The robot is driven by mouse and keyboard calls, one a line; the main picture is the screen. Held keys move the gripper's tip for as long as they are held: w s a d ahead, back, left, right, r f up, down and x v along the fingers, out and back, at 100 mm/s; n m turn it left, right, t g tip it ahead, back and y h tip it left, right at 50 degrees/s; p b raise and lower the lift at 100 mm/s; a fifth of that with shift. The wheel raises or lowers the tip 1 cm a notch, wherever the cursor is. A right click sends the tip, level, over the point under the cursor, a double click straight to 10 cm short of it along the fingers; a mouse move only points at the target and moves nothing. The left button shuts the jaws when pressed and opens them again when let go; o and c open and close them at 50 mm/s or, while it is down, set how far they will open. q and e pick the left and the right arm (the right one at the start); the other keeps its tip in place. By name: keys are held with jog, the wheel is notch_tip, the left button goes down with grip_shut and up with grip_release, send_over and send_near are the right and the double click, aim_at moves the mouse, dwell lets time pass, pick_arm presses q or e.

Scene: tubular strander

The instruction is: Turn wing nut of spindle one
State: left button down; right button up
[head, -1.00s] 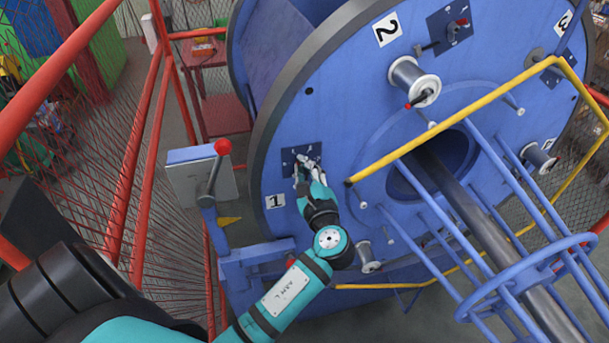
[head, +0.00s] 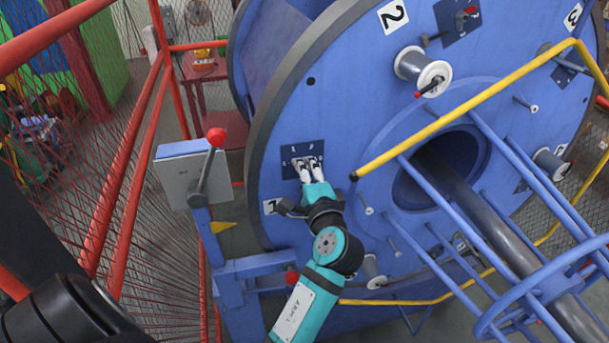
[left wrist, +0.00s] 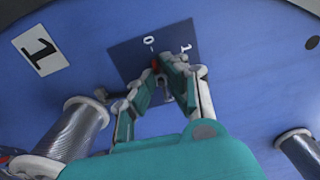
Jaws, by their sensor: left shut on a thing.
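The dark blue plate (head: 290,172) of spindle one, with marks 0 and 1, sits on the big blue disc (head: 350,100), near the white label 1 (head: 271,206). My left gripper (head: 308,163) is at this plate, its fingers pointing into it. In the left wrist view, the gripper (left wrist: 162,70) is shut on the wing nut, of which a small red part (left wrist: 155,65) shows between the fingertips near the 0 mark. The fingers hide most of the nut. The plate (left wrist: 125,58) and label 1 (left wrist: 41,50) show there too. My right gripper is out of view.
A yellow rail (head: 465,105) and blue bars (head: 530,170) stand right of my arm. A grey box with a red-knobbed lever (head: 214,140) stands left of it. A red mesh fence (head: 110,130) closes the left side. White spools (head: 425,70) stick out from the disc.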

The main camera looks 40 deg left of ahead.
pick_arm(q)
jog(key=shift+f, duration=0.1)
dwell(0.3)
jog(key=c, duration=1.4)
grip_release()
jog(key=shift+c, duration=0.2)
